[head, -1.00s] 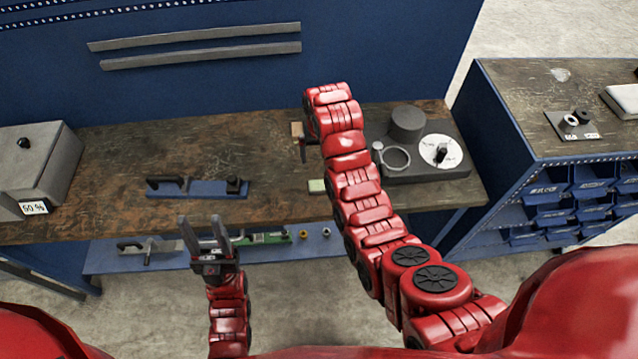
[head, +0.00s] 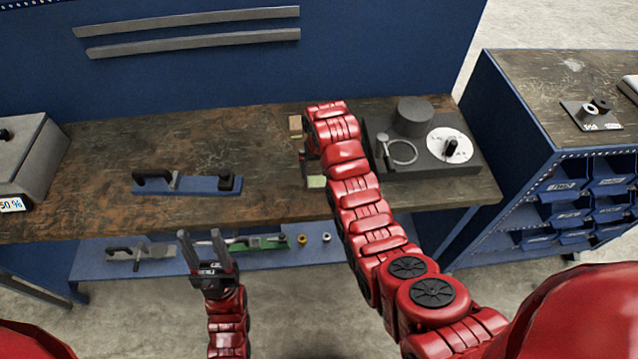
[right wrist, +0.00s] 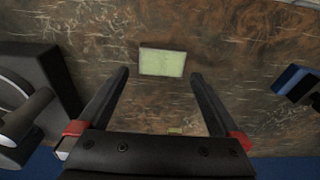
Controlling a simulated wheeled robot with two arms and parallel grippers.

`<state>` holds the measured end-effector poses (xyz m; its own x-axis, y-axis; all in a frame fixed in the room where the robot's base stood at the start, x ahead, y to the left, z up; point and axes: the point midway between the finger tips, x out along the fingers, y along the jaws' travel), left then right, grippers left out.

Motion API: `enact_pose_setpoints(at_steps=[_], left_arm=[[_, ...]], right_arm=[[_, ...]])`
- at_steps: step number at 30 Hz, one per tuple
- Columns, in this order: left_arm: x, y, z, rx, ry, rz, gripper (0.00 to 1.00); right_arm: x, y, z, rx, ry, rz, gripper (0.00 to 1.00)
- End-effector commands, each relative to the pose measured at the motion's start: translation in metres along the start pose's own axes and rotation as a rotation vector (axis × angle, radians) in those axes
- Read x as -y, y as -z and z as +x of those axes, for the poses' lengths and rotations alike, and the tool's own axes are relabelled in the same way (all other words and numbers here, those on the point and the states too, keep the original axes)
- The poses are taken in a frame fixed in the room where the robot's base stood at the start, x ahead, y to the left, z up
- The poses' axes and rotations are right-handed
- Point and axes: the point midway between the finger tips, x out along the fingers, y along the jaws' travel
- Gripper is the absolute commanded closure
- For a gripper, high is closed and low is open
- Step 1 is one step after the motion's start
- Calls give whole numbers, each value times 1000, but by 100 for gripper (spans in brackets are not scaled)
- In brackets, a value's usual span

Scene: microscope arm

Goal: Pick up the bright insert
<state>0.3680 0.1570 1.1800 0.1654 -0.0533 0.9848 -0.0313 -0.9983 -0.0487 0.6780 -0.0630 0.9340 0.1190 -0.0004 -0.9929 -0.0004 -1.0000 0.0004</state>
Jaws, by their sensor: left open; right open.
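A light ring-shaped insert (head: 588,110) stands beside a dark one (head: 603,104) on a small labelled plate (head: 575,118) on the right cabinet. A brass-coloured ring (head: 302,239) and a silvery ring (head: 326,237) lie on the lower shelf. I cannot tell for certain which is the bright insert. My right gripper (right wrist: 160,75) is open and empty above the worktop, far from the cabinet plate. A pale green pad (right wrist: 162,62) shows between and beyond its fingertips. My left gripper (head: 202,240) is open and empty in front of the bench edge.
A dark base (head: 440,164) with a white disc and a ring holder stands right of my right arm. A blue fixture (head: 190,185) lies on the worktop (head: 90,200), with a grey box (head: 30,160) further left. Blue bins (head: 565,215) fill the right cabinet.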

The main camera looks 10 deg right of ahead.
Motion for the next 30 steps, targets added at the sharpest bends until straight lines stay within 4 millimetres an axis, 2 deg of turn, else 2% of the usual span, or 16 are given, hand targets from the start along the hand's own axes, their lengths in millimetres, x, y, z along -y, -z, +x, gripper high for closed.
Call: enact_pose_setpoints(at_steps=[2, 8, 15, 25, 26, 30], left_arm=[[0, 1, 8, 0, 0, 0, 50], [2, 5, 30, 0, 0, 0, 50], [2, 6, 34, 0, 0, 0, 50], [2, 6, 34, 0, 0, 0, 50], [2, 6, 34, 0, 0, 0, 50], [2, 6, 34, 0, 0, 0, 50]], right_arm=[[1, -1, 2, 2, 0, 0, 0], [3, -5, 25, 8, -1, -1, 0], [3, -2, 46, 0, 1, -1, 0], [3, -3, 51, -1, 0, -1, 0], [3, -3, 51, -1, 0, -1, 4], [3, -3, 51, -1, 0, -1, 29]])
